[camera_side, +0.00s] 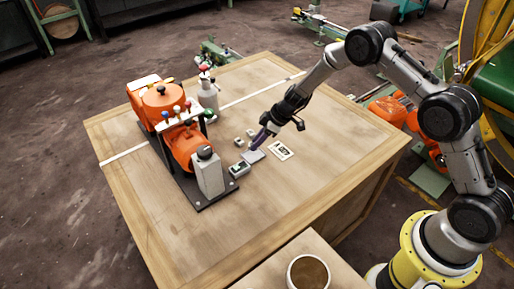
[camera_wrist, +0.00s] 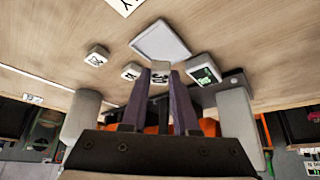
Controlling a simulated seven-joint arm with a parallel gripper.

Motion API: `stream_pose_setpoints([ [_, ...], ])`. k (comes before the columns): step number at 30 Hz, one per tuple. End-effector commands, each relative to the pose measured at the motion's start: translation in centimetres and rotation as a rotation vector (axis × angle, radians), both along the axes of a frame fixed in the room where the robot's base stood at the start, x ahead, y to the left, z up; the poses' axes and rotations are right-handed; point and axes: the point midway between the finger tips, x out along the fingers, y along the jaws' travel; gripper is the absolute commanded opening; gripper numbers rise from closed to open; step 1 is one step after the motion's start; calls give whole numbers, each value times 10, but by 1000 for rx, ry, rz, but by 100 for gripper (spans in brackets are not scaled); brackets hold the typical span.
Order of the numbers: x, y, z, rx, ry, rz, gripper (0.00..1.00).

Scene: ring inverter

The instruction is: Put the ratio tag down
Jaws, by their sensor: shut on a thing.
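My gripper (camera_side: 259,143) reaches down over the wooden table, with its purple fingers close together. In the wrist view, the fingertips (camera_wrist: 161,82) are shut on a small pale tag with dark marks (camera_wrist: 160,76). I take this to be the ratio tag; its marks are too small to read. In the side view I cannot make it out at the fingertips. A pale rectangular plate (camera_side: 253,156) lies just below the fingertips, and it also shows beyond them in the wrist view (camera_wrist: 160,42). I cannot tell whether the held tag touches anything.
Two other small tags (camera_wrist: 97,56) (camera_wrist: 131,72) lie on the table. A small device with a green screen (camera_wrist: 204,70) stands close to the fingers. A printed card (camera_side: 281,151) lies right of the plate. The orange machine (camera_side: 181,142) stands left; the table's front is clear.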

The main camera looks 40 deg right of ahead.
Motion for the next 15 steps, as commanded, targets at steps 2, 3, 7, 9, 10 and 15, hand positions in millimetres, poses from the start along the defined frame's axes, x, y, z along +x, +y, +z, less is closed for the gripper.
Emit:
stream_pose_setpoints([
  [2,0,0,-13,1,4,-1,0],
  [3,0,0,-19,1,4,-1,0],
  [7,0,0,-30,0,1,1,0],
  [9,1,0,-31,-1,-1,-1,0],
  [10,1,0,-31,-1,-1,-1,0],
  [15,1,0,-31,0,0,0,0],
])
